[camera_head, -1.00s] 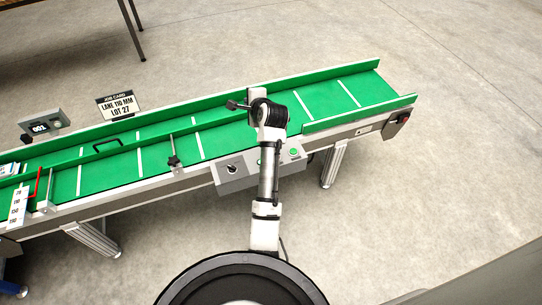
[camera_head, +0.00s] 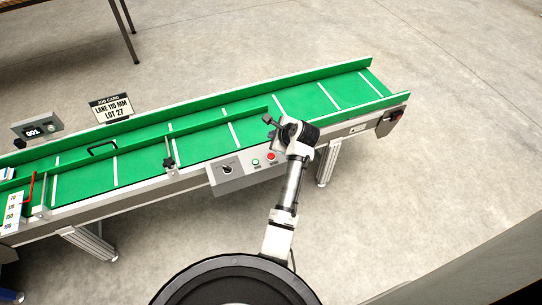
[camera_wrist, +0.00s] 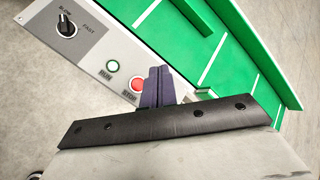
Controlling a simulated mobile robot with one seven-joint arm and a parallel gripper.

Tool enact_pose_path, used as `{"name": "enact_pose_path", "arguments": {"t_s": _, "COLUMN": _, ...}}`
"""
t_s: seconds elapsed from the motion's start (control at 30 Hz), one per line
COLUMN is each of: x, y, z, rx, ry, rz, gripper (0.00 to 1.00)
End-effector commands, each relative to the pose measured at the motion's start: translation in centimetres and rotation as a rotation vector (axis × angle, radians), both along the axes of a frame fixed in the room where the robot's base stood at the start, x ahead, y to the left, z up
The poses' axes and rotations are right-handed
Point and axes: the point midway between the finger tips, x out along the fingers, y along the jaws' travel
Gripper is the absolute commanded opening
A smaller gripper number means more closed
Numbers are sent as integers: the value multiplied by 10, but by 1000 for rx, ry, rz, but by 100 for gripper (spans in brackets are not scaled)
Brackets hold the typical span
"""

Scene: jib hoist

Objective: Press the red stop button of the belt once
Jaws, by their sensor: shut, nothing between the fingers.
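The red stop button (camera_head: 271,156) is on the grey control panel (camera_head: 238,181) on the near side of the green belt (camera_head: 190,150). In the wrist view the round red button (camera_wrist: 136,84) sits above the label STOP. My gripper (camera_wrist: 158,70) is shut and empty. Its dark fingertips appear just right of the red button in that picture, and part of the button's right edge may be covered. Whether they touch the panel cannot be told. In the head view my arm stands at the panel's right end, and the fingertips are not clear.
The green run button (camera_wrist: 113,66) is close left of the red one, and a black speed knob (camera_wrist: 67,27) is farther left. The belt's side rails rise behind the panel.

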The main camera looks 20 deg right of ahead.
Motion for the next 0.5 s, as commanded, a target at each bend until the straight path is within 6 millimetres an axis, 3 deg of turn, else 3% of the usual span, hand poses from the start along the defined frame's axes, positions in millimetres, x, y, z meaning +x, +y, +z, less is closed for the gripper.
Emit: {"name": "enact_pose_path", "arguments": {"t_s": 0.5, "x": 0, "y": 0, "z": -53, "rx": -1, "ry": -2, "rz": 0, "gripper": 0}}
